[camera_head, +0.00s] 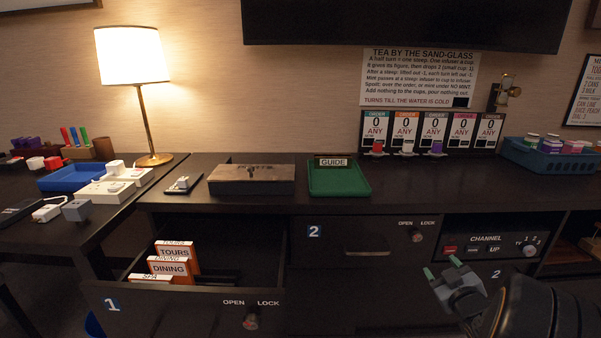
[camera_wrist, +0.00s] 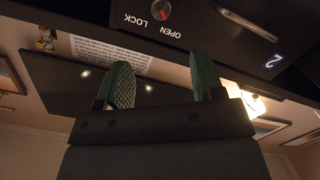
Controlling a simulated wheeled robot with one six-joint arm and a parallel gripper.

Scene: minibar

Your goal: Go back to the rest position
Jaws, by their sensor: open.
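The fingers also show in the wrist view (camera_wrist: 162,85), open and empty. The wrist view looks upside down, with the drawer 2 front (camera_wrist: 215,30) at the top and the dark screen (camera_wrist: 70,85) behind the fingers.
Drawer 1 (camera_head: 180,310) is pulled open at the lower left, with cards inside. Drawer 2 (camera_head: 340,250) is shut. The counter holds a lamp (camera_head: 135,55), a wooden-lidded box (camera_head: 252,180), a green tray (camera_head: 338,180) and a blue basket (camera_head: 550,157). The right front counter is clear.

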